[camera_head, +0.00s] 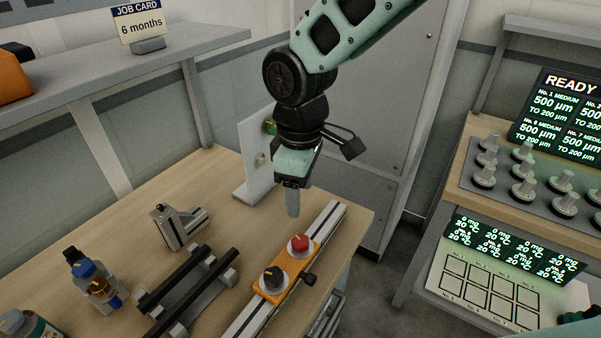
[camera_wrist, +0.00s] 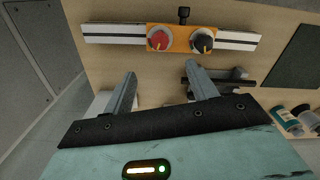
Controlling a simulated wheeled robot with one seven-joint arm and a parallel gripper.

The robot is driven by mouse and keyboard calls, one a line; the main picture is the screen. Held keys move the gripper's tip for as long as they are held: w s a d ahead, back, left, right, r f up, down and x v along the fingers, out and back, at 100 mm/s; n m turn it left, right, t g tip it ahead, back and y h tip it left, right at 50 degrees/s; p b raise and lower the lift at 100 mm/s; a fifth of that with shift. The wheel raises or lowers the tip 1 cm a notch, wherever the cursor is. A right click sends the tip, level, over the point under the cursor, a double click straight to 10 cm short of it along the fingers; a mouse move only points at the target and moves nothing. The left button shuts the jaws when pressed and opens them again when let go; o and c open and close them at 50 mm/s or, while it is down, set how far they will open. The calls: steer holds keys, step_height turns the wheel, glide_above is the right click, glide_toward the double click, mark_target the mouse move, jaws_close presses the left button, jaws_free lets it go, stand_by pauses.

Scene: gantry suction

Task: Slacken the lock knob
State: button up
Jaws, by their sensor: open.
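An orange carriage (camera_head: 286,275) sits on a pale slotted rail (camera_head: 248,318) on the wooden bench. It carries a red knob (camera_head: 299,243) and a black knob with a pointer mark (camera_head: 273,279) on top. A small black side knob (camera_head: 309,279) sticks out of its right side. In the wrist view the red knob (camera_wrist: 159,39), black knob (camera_wrist: 202,41) and side knob (camera_wrist: 184,14) show near the top. No label tells which is the lock knob. My gripper (camera_head: 293,205) points down above the bench, behind the carriage. Its fingers (camera_wrist: 161,76) are open, empty and apart from the knobs.
A white upright plate (camera_head: 254,160) stands close behind my gripper. A small grey block fixture (camera_head: 178,225) and a stand with two black bars (camera_head: 188,290) lie left of the rail. Bottles (camera_head: 95,283) stand farther left. A dial panel and screens (camera_head: 556,120) are at right.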

step_height(320, 180, up, 4)
steer(key=r, duration=0.1)
glide_above(301, 240)
steer(key=shift+f, duration=0.25)
step_height(301, 240, down, 18)
steer(key=m, duration=0.3)
steer(key=m+p, duration=0.1)
steer(key=shift+r+m, duration=0.25)
steer(key=shift+m, duration=0.05)
stand_by(0.3)
steer(key=c, duration=1)
